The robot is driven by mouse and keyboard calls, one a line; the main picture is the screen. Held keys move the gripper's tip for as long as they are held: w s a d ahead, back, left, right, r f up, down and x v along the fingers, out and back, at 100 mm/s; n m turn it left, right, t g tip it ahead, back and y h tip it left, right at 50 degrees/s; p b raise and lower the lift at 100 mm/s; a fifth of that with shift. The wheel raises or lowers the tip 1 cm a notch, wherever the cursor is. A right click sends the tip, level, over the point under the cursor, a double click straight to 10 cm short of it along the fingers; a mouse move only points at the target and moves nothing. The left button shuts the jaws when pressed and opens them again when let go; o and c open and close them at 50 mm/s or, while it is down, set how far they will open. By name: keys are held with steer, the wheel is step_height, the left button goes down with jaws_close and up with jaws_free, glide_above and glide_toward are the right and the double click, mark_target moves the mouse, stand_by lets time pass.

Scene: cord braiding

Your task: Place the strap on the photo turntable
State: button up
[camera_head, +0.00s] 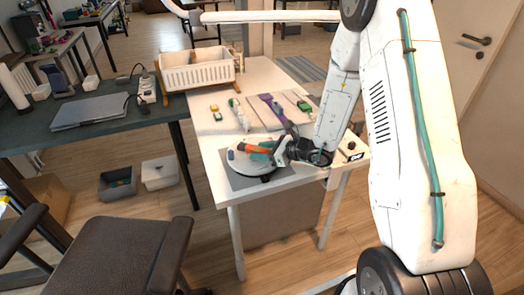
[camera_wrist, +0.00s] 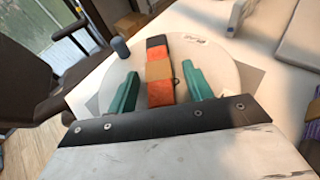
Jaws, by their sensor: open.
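The photo turntable (camera_head: 240,166) is a white round disc near the front of the white table; in the wrist view its disc (camera_wrist: 218,68) fills the middle. A strap (camera_wrist: 160,70) with orange, tan and black sections lies across the disc, and its orange part shows in the head view (camera_head: 259,150). My gripper (camera_wrist: 160,72) is open, with one teal finger on each side of the strap and a visible gap to both. In the head view my gripper (camera_head: 262,150) is low over the disc. The strap's near end is partly hidden by my gripper.
A small blue-grey cylinder (camera_wrist: 120,47) stands at the disc's edge. Behind the turntable are a purple cord (camera_head: 272,106) and small green and yellow pieces (camera_head: 215,112). A white basket (camera_head: 196,72) stands at the table's back left. An office chair (camera_head: 130,255) is in front.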

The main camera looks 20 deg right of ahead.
steer(key=shift+r, duration=0.2)
steer(key=v, duration=1.1)
steer(key=s+a+r+n+g+y, duration=0.1)
steer(key=s+a+r+n+g, duration=0.7)
steer(key=s+a+r+n, duration=0.45)
steer(key=s+d+r+n+h, duration=0.3)
steer(key=s+r+n+h, duration=0.1)
steer(key=s+n, duration=0.3)
steer(key=s+d+r+n+h, duration=0.4)
steer(key=s+r+n+h, duration=0.1)
steer(key=s, duration=0.4)
steer(key=shift+s+n+h, duration=0.35)
steer(key=shift+n+h, duration=0.55)
steer(key=shift+n, duration=0.35)
steer(key=shift+r, duration=0.1)
